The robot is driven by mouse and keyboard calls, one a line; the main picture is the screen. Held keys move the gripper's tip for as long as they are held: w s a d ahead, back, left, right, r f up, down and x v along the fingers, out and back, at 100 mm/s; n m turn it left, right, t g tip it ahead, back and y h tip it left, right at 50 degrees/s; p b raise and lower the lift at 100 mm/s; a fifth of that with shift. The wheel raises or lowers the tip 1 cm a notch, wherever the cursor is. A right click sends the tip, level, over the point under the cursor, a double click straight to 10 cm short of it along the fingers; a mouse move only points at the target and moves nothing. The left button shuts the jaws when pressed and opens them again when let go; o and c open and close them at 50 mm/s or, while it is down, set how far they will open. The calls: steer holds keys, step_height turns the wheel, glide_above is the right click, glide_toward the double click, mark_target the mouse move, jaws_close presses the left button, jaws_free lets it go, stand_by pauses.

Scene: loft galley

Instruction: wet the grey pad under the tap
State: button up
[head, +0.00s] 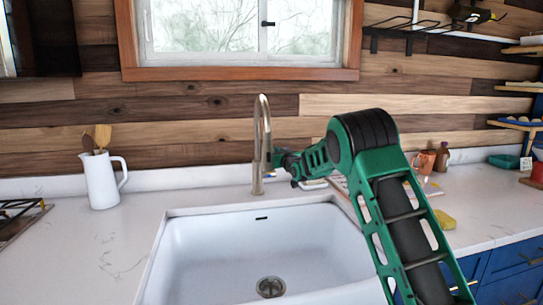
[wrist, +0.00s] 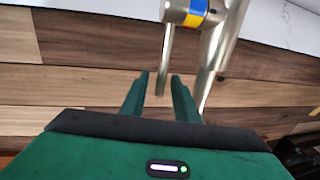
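The metal tap (head: 261,130) rises behind the white sink (head: 180,245). In the wrist view the tap (wrist: 222,50) shows at the upper right, with a yellow and blue band and a thin lever (wrist: 166,60). My gripper (head: 276,158) is beside the tap, on its right. In the wrist view its two green fingers (wrist: 159,78) stand apart, with a clear gap and nothing held. The lever's end shows in line with that gap; I cannot tell how deep it lies between the fingers. I cannot make out a grey pad in either view.
A white jug (head: 102,180) with wooden utensils stands on the left counter. A yellow sponge (head: 445,219) lies right of the sink. An orange mug (head: 424,162) and a brown bottle (head: 442,157) stand farther back. My arm crosses the sink's right side. The basin looks empty.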

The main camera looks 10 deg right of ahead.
jaws_close()
steer(key=shift+d, duration=0.1)
steer(key=shift+d+f+m, duration=0.1)
steer(key=shift+d+m, duration=0.4)
steer(key=shift+m, duration=0.1)
steer(key=shift+o, duration=0.9)
jaws_free()
steer(key=shift+s, duration=0.1)
